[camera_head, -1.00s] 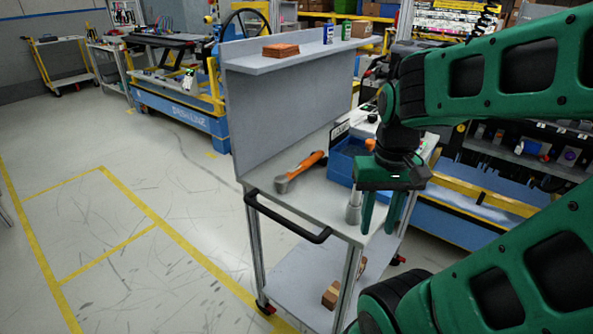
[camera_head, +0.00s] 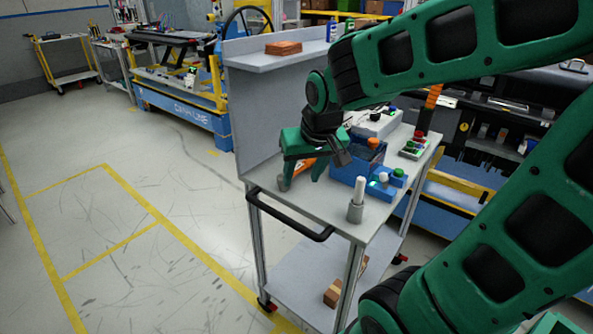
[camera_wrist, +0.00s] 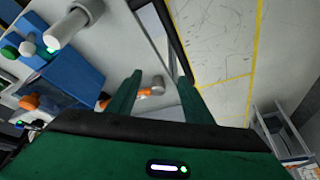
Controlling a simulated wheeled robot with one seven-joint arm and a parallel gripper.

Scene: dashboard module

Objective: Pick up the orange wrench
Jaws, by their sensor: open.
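The orange wrench (camera_head: 304,166) lies on the cart's grey top, close to the upright back panel, and is partly hidden behind my gripper in the head view. In the wrist view, the wrench's grey head (camera_wrist: 152,88) shows between my fingers, and part of its orange handle shows beside the left finger. My gripper (camera_head: 301,182) is open and empty, pointing down over the wrench. In the wrist view my gripper (camera_wrist: 160,82) has its two green fingers apart. I cannot tell how high the fingertips are above the cart top.
A blue bin (camera_head: 347,167) stands just right of the wrench. A grey post with a white top (camera_head: 356,201) stands near the front edge. The panel (camera_head: 270,112) rises behind with a shelf (camera_head: 250,62) above. A black handle (camera_head: 287,219) runs along the cart's front.

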